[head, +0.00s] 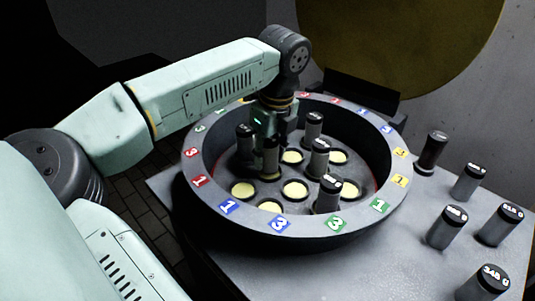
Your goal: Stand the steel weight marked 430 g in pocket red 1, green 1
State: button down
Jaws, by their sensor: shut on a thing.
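My gripper (272,138) reaches down into the round grey tub and is shut on a dark steel weight (270,157), which looks upright among the pockets. Its label cannot be read, and I cannot tell whether its foot is in a pocket. A red 1 tag (199,181) is on the left of the tub's rim (302,238), and a green 1 tag (379,205) is on its front right. Empty pockets show pale yellow bottoms, such as the left one (242,190) and the middle one (294,189). I cannot tell which pocket the two tags mark.
The tub's raised wall surrounds my gripper.

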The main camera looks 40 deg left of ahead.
jog(key=shift+f+b, duration=0.6)
jog(key=shift+f, duration=0.05)
dwell(0.6)
jog(key=c, duration=1)
grip_release()
jog(key=shift+c, duration=0.2)
jog(key=shift+r, duration=0.1)
